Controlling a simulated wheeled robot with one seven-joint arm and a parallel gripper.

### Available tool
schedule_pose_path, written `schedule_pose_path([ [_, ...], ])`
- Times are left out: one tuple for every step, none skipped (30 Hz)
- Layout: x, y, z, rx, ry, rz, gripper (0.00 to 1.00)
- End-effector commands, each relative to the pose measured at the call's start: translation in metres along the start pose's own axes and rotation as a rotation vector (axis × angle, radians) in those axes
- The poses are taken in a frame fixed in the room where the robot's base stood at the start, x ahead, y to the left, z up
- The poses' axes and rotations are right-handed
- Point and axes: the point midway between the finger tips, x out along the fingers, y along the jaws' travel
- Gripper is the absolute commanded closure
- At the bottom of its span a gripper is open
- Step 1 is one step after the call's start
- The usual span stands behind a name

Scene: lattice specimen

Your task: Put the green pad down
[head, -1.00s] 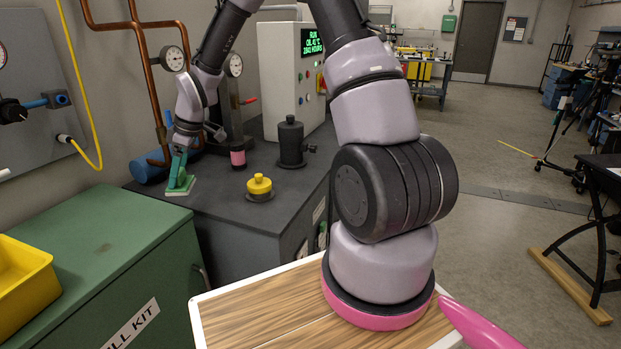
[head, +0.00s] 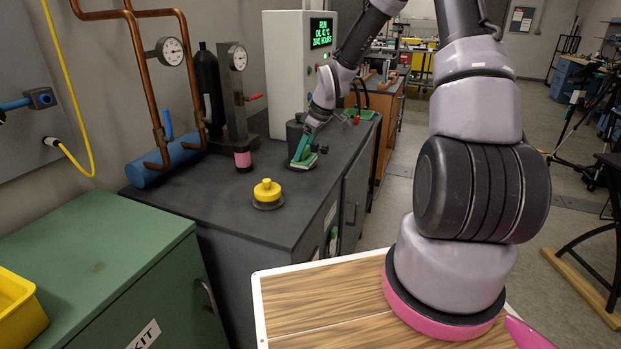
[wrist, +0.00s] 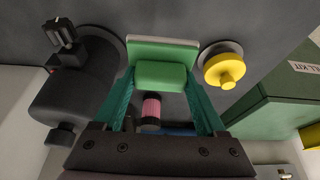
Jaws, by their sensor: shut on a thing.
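The green pad (head: 303,163) is a flat pad with a pale underside and a green block grip on top. My gripper (head: 300,152) has teal fingers and is shut on that block. In the head view the pad is low over the dark bench top (head: 225,205), right of the yellow knob piece; I cannot tell whether it touches the bench. In the wrist view the pad (wrist: 160,52) sits between the fingertips of my gripper (wrist: 162,76), with its block (wrist: 160,74) facing the camera.
A yellow knobbed piece (head: 267,190) stands nearby on the bench. A black cylinder (wrist: 78,85) is close beside the pad, mostly hidden behind my gripper in the head view. A pink-banded cylinder (head: 243,160) stands further left. A green cabinet (head: 95,260) is at left.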

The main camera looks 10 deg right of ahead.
Motion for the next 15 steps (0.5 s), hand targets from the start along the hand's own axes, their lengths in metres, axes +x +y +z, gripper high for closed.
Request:
schedule_pose_path([
  [0.011, -0.002, 0.005, 0.000, -0.002, -0.005, 0.79],
  [0.016, -0.001, 0.007, 0.001, -0.002, -0.005, 0.79],
  [0.023, -0.001, 0.009, 0.000, -0.002, -0.004, 0.79],
  [0.028, -0.002, 0.011, 0.000, -0.002, -0.004, 0.79],
  [0.031, -0.002, 0.013, -0.001, -0.002, -0.003, 0.79],
  [0.035, -0.001, 0.014, -0.001, -0.001, -0.002, 0.79],
  [0.037, -0.001, 0.015, 0.000, -0.001, -0.002, 0.79],
  [0.039, -0.001, 0.016, 0.000, -0.001, -0.002, 0.79],
  [0.041, -0.001, 0.017, 0.000, -0.001, -0.001, 0.79],
  [0.043, -0.001, 0.018, -0.001, -0.001, -0.001, 0.79],
  [0.045, -0.001, 0.019, -0.001, -0.001, -0.001, 0.79],
  [0.049, -0.001, 0.020, -0.001, -0.001, -0.002, 0.79],
  [0.053, -0.001, 0.022, -0.001, -0.002, -0.003, 0.79],
  [0.057, -0.002, 0.024, 0.000, -0.002, -0.004, 0.79],
  [0.063, -0.001, 0.026, 0.000, -0.002, -0.003, 0.79],
])
